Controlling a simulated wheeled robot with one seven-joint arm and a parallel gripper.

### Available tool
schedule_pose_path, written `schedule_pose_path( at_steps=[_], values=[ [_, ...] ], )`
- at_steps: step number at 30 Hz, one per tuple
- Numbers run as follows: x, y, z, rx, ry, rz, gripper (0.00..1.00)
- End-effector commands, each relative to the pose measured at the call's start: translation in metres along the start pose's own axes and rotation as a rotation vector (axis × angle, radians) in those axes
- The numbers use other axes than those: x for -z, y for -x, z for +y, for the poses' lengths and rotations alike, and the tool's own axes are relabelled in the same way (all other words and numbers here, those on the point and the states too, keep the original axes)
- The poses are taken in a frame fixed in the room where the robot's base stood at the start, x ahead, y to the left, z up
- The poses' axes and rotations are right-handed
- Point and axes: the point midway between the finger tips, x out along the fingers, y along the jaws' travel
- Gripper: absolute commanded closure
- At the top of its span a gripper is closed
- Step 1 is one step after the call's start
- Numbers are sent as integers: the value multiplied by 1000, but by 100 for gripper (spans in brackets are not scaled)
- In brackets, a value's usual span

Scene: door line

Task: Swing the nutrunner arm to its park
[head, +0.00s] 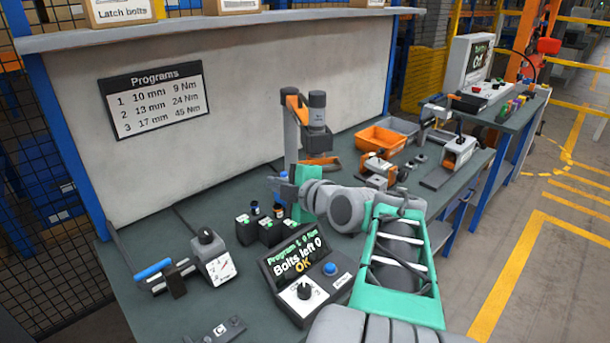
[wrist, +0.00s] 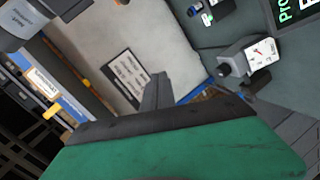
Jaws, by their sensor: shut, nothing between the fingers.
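The nutrunner (head: 317,112), a dark grey cylinder, hangs upright from its orange-and-grey arm (head: 292,108) at mid-bench, near the back panel. A grey cylindrical body, probably the nutrunner (wrist: 25,22), shows at the top left of the wrist view. My gripper (wrist: 157,92) is shut and empty in the wrist view. In the head view my wrist and forearm hide most of it; it is low in front of the nutrunner column, and I cannot tell whether it touches it. The controller (head: 305,270) reads "Program 1 9 Nm, Bolts left 0, OK". I cannot pick out the park for sure.
A gauge device (head: 215,258) with a blue handle stands at left. Small black blocks (head: 262,228) stand behind the controller. An orange bin (head: 381,139) and orange-and-black tools (head: 380,170) lie to the right. The programs sign (head: 155,100) hangs on the back panel.

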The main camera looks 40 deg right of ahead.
Motion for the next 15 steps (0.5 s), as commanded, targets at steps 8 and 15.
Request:
schedule_pose_path(
  at_steps=[8,15],
  values=[
    [-67,40,45,-311,332,-54,100],
    [-63,5,61,-309,335,-48,100]
  ],
)
